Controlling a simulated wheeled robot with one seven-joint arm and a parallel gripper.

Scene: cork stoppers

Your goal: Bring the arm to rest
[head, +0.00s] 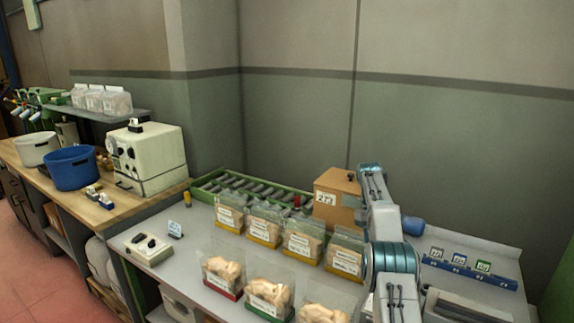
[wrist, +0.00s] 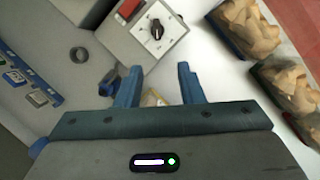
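My gripper (wrist: 158,82) shows in the wrist view with its two blue fingers apart. No object is clearly held between them; a small pale and yellowish thing shows low in the gap, partly hidden, and I cannot tell what it is. In the head view my arm (head: 392,256) rises at the right side of the grey bench (head: 190,262). The gripper itself cannot be made out there.
Clear bags of corks (head: 222,273) stand in two rows left of my arm. A cardboard box (head: 337,198) stands close behind it; a blue card rack (head: 470,268) is to the right. The wrist view shows a grey box with a black dial (wrist: 156,29) just beyond the fingers.

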